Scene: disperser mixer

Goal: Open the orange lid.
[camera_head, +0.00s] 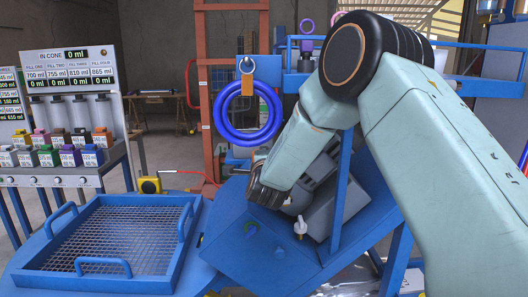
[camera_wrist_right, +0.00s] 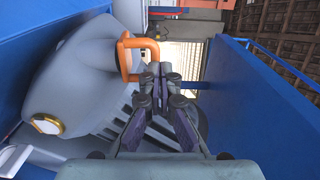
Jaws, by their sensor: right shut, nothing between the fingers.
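An orange handle (camera_wrist_right: 124,58), bent like a loop, is fixed to a rounded grey cover (camera_wrist_right: 85,60) in the right wrist view. My left gripper is in neither view.
A blue panel (camera_wrist_right: 255,100) stands close on the right in the wrist view. In the head view, a blue mesh tray (camera_head: 120,240) lies at the lower left, a blue ring (camera_head: 247,137) hangs behind, and a blue post (camera_head: 342,185) stands beside my arm.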

